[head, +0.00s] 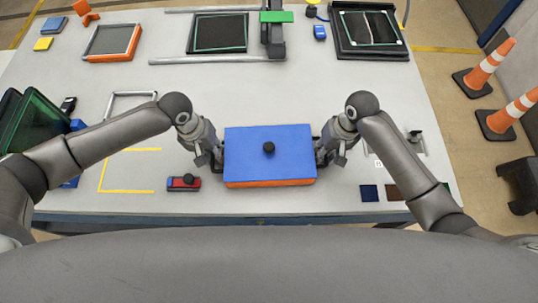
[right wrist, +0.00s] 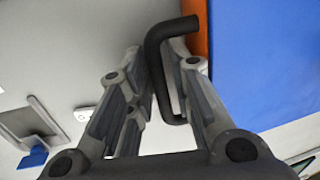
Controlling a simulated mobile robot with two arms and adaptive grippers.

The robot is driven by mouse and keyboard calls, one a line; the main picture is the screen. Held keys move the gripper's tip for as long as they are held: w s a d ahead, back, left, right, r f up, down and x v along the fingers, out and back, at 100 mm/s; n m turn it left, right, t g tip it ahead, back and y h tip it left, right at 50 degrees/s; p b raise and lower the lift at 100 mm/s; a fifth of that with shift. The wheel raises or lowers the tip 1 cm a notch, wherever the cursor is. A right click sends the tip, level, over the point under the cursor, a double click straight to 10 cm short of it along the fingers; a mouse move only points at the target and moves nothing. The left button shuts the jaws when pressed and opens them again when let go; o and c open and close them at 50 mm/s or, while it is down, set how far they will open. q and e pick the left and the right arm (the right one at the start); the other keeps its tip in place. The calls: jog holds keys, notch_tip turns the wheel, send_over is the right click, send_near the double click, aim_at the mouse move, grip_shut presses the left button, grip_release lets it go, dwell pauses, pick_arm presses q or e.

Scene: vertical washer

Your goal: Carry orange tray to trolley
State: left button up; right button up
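The orange tray (head: 270,184) is in front of me at the table's near edge in the head view. The left fingers are too small to judge. I cannot tell whether the tray touches the table. No trolley is recognisable.
The table (head: 300,95) holds an orange-edged frame (head: 110,42), dark trays at the back, and a red-blue block (head: 184,184) left of the tray. Dark green bins (head: 38,122) stand at the left. Traffic cones (head: 507,116) stand on the floor at the right.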

pick_arm(q)
jog(key=shift+f, duration=0.1)
jog(key=shift+c, duration=0.3)
pick_arm(e)
jog(key=shift+f, duration=0.1)
jog(key=shift+c, duration=0.2)
pick_arm(q)
grip_shut()
pick_arm(e)
grip_shut()
